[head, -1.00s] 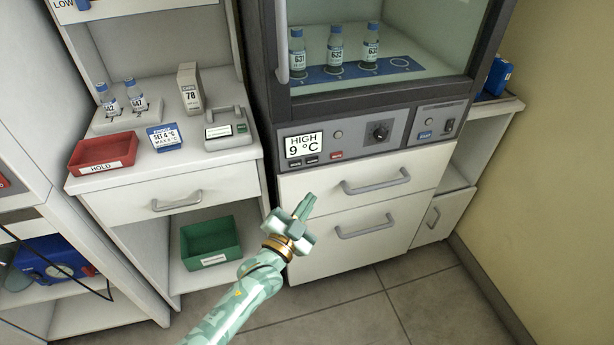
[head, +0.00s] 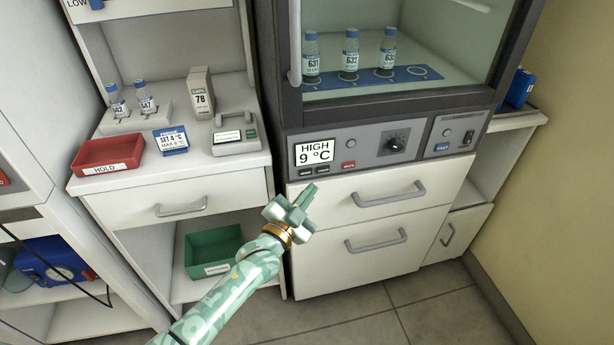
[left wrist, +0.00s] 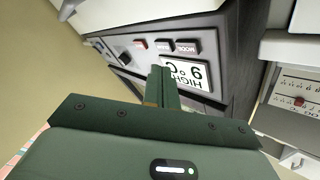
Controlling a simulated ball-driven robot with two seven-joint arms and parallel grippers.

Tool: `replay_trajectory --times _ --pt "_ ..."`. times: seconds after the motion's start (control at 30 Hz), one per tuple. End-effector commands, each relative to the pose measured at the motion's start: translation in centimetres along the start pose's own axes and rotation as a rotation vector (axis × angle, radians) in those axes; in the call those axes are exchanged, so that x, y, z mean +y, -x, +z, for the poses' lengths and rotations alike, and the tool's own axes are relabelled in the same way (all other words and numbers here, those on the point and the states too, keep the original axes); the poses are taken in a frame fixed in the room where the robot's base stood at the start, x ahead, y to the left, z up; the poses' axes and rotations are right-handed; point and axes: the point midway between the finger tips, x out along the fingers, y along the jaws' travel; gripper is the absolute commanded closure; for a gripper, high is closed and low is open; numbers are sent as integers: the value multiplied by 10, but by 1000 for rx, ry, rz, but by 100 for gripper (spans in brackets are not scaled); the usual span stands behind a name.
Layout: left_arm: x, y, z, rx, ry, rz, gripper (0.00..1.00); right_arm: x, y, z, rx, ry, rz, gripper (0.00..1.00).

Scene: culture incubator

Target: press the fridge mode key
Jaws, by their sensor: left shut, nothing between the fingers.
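The fridge (head: 372,103) has a control panel with a display (head: 314,152) reading HIGH 9 °C. Below the display are two small dark keys. The left one is the mode key (head: 306,171); its label reads MODE, upside down, in the left wrist view (left wrist: 186,47). My left gripper (head: 307,190) is shut and empty, with its tips just below the dark keys in the head view. In the left wrist view its fingers (left wrist: 163,72) cover part of the display's edge, apart from the mode key in the picture. I cannot tell the remaining gap. My right gripper is out of view.
A second dark key (head: 323,169) and a red key (head: 348,165) sit beside the mode key. A dial (head: 396,143) is further right. Drawer handles (head: 390,188) stick out below the panel. A counter (head: 235,163) with a red tray (head: 107,155) stands left.

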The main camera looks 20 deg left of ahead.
Motion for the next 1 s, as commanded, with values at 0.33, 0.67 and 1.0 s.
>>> replay_trajectory --times 0.33,0.67,1.0 --pt "-13 -17 12 0 1 0 100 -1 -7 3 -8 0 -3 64" --pt "-13 -18 12 0 1 0 100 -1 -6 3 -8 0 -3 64" --pt "-13 -18 12 0 1 0 100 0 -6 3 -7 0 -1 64"
